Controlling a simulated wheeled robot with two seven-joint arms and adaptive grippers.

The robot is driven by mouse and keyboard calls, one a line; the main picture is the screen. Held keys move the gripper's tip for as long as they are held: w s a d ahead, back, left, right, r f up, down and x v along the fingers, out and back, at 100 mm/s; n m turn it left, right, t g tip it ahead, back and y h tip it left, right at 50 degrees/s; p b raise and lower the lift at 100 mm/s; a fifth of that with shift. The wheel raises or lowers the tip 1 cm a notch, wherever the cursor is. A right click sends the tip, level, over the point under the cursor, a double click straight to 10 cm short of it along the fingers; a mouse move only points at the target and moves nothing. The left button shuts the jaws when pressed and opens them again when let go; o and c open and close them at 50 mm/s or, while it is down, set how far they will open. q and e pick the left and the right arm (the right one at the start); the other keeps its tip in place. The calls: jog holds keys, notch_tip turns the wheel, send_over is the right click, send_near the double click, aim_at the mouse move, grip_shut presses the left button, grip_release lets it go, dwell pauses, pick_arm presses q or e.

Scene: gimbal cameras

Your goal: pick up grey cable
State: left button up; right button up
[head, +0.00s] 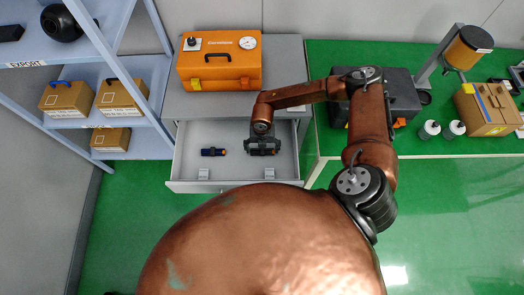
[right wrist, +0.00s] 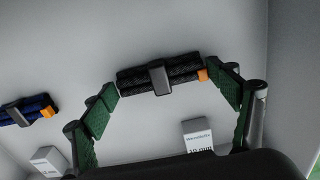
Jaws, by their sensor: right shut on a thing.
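The grey cable (right wrist: 185,70) is a dark grey bundle with a lighter band around its middle and an orange end. In the right wrist view it lies between the green-padded fingers of my right gripper (right wrist: 168,88), which is shut on it across its length. In the head view my right gripper (head: 263,145) is over the right half of the open drawer (head: 232,172) and largely covers the cable. A blue cable (head: 213,152) with an orange end lies in the drawer to the left, apart from the gripper; it also shows in the right wrist view (right wrist: 28,110). My left gripper is out of view.
Small labelled blocks (head: 204,174) sit near the drawer's front. An orange case (head: 219,62) stands on the cabinet above the drawer. A dark case (head: 400,88) and white bottles (head: 430,130) are on the green table to the right. Shelves with boxes (head: 67,98) stand left.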

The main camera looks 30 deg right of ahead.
jog(key=c, duration=0.3)
